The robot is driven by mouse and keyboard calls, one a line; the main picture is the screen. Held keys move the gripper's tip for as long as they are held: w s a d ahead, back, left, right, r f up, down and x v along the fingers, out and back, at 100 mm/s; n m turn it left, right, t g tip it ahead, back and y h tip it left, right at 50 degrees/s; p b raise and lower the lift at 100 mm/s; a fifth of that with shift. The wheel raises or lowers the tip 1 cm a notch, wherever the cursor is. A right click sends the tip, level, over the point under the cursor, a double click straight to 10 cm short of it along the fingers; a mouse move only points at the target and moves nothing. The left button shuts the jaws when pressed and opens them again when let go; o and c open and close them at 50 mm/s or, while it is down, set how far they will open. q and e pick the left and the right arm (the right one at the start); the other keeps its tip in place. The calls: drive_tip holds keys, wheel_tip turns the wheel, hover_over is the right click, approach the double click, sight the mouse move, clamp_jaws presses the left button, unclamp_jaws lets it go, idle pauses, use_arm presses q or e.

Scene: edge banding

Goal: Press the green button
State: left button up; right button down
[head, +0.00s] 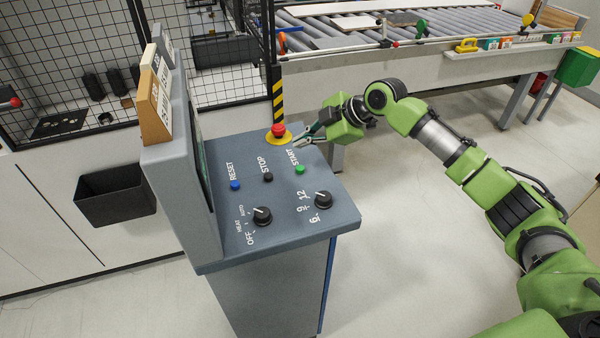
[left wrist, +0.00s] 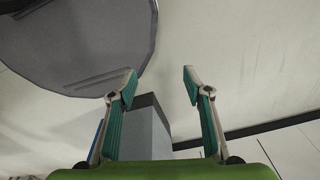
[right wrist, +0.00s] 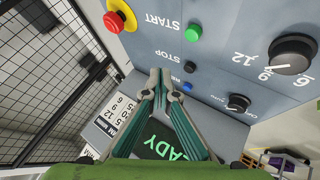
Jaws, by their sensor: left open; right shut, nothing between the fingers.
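The green button (head: 300,169) sits on the grey control panel (head: 283,223) beside the label START. It also shows in the right wrist view (right wrist: 194,32), beyond my fingertips. My right gripper (head: 298,141) is shut and empty, above the panel's far right edge, apart from the green button. Its fingers meet in the right wrist view (right wrist: 160,85). My left gripper (left wrist: 160,76) is open and empty in the left wrist view, with a grey round shape and pale floor beyond it. It is not in the head view.
A red emergency stop (head: 278,130) on a yellow base stands close to my right gripper. A black STOP button (head: 268,177), a blue RESET button (head: 235,185) and two black knobs share the panel. A screen housing rises at left. A roller conveyor (head: 400,35) stands behind.

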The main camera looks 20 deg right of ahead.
drive_tip(key=b, duration=0.3)
hover_over(303, 169)
wheel_tip(303, 169, down, 4)
drive_tip(key=shift+w+f, duration=0.1)
drive_tip(key=shift+f, duration=0.1)
drive_tip(key=shift+a+f, duration=0.1)
drive_tip(key=shift+f, duration=0.5)
use_arm(q)
drive_tip(key=f, duration=0.2)
drive_tip(key=s+d+f, duration=0.1)
drive_tip(key=f, duration=0.1)
drive_tip(key=shift+s, duration=0.1)
drive_tip(key=shift+a, duration=0.15)
drive_tip(key=shift+f, duration=0.1)
use_arm(e)
drive_tip(key=shift+f, duration=0.15)
drive_tip(key=shift+f, duration=0.3)
